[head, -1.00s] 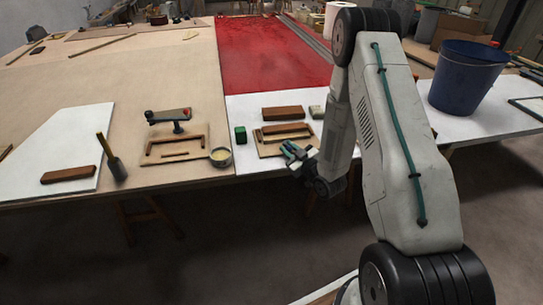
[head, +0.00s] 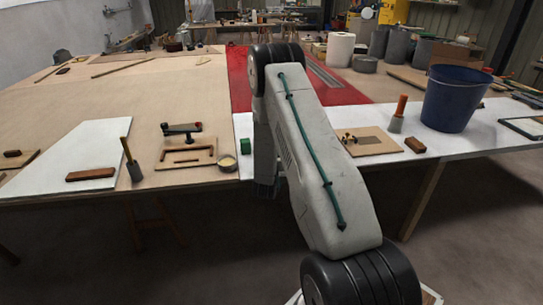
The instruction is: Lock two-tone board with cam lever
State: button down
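The fixture carries a low brown wooden frame open at one side. I cannot tell which piece is the two-tone board. A plain brown block (head: 90,174) lies on the white sheet at left; its two tones do not show. My arm's forearm hangs over the bench's front edge, to the right of the fixture. My gripper's fingers are hidden behind my arm.
A round tin (head: 227,163), a green block (head: 246,146) and a dark-headed brush (head: 135,170) stand near the fixture. At right are a fixture plate (head: 372,147), a brown block (head: 415,145), an orange-handled tool (head: 398,113) and a blue bucket (head: 452,100).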

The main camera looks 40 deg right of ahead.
jog(key=shift+s+d+f+m+g, duration=0.2)
jog(key=shift+s+d+m+g, duration=0.1)
jog(key=shift+d+g, duration=0.1)
jog(key=c, duration=1.5)
grip_release()
jog(key=shift+o, duration=1.1)
jog(key=shift+d, duration=0.2)
jog(key=shift+w+a, duration=0.15)
jog(key=shift+a, duration=0.25)
jog(key=v, duration=0.7)
jog(key=shift+s+a+f, duration=0.1)
jog(key=shift+s+a, duration=0.1)
jog(key=shift+a, duration=0.05)
